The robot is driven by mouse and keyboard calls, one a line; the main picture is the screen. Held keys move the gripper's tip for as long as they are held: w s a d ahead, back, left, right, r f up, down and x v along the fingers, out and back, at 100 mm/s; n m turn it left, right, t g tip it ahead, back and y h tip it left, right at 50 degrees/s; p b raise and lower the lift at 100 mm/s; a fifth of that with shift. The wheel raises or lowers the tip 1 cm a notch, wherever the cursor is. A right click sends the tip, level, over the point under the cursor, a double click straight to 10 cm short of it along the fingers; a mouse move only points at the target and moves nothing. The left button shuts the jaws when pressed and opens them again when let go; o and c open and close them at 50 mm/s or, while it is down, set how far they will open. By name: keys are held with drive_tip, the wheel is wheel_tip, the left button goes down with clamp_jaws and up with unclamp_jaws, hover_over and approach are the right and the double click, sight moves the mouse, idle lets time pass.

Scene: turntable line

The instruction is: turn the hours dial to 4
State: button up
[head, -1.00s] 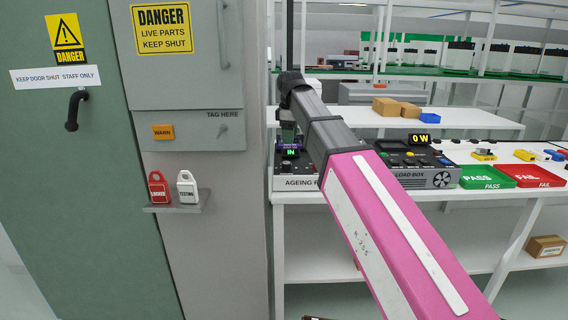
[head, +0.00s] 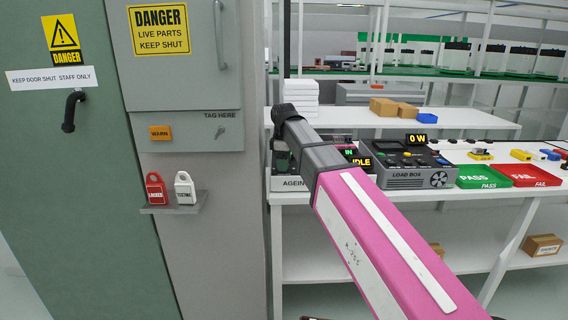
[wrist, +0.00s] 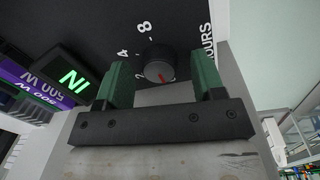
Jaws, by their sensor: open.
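The hours dial (wrist: 158,66) is a round black knob with a red pointer mark, on a dark panel in the wrist view. The numbers 8 and 4 and part of a 2 show around it, and the word HOURS stands to the right. My gripper (wrist: 161,70) is open, with one green finger on each side of the knob and a visible gap at both. In the head view my arm hides the dial and most of the gripper.
A lit IN display (wrist: 72,82) and a purple label (wrist: 30,78) sit left of the fingers. In the head view the load box (head: 408,165), green PASS tray (head: 482,176) and red FAIL tray (head: 527,175) stand right of my arm. A grey cabinet (head: 225,240) stands close at left.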

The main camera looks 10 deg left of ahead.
drive_tip(key=shift+f, duration=0.25)
drive_tip(key=c, duration=0.9)
drive_tip(key=shift+c, duration=0.2)
